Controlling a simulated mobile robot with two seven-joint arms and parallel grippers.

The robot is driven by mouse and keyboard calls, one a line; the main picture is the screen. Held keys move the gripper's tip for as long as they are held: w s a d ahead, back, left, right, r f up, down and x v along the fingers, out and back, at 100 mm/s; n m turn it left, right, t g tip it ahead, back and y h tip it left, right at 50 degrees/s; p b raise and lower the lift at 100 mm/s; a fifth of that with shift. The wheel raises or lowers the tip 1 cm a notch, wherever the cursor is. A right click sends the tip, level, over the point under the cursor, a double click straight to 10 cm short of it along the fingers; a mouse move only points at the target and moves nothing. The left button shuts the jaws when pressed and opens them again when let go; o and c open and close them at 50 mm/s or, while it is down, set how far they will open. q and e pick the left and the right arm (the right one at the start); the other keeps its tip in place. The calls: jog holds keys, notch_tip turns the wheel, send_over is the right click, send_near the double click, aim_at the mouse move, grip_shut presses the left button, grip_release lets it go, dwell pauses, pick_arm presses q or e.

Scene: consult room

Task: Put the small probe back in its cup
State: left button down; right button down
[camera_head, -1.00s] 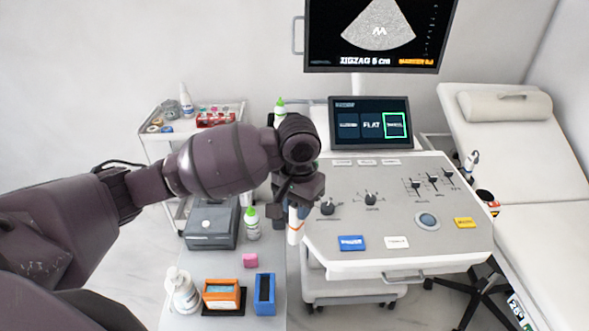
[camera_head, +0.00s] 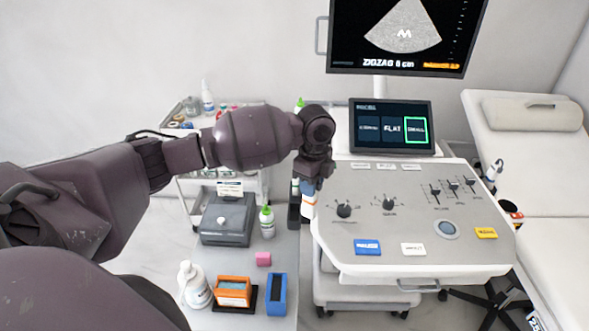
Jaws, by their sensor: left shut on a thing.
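My left gripper (camera_head: 310,178) points down at the left edge of the ultrasound console (camera_head: 440,262). It is shut on a small probe (camera_head: 308,206), whose pale lower part shows below the fingers; the arm and gripper hide its upper part. A dark cup (camera_head: 294,213) is just left of the probe in the picture. I cannot tell whether the probe is inside a cup or beside it. Another white and dark probe (camera_head: 494,171) is upright at the console's right side, above a dark round cup (camera_head: 509,207). My right gripper is not in view.
A trolley stands behind my arm; an examination couch (camera_head: 535,150) is at right.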

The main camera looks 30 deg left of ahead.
pick_arm(q)
jog(key=w+a+f+m, duration=0.1)
jog(key=w+a+m, duration=0.3)
jog(key=a+m, duration=0.4)
jog(key=m+b, duration=0.1)
jog(key=m, duration=0.2)
jog(key=shift+w+f+m, duration=0.2)
jog(key=shift+m, duration=0.2)
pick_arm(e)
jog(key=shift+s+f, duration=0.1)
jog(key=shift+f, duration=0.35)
pick_arm(q)
jog(key=shift+f, duration=0.1)
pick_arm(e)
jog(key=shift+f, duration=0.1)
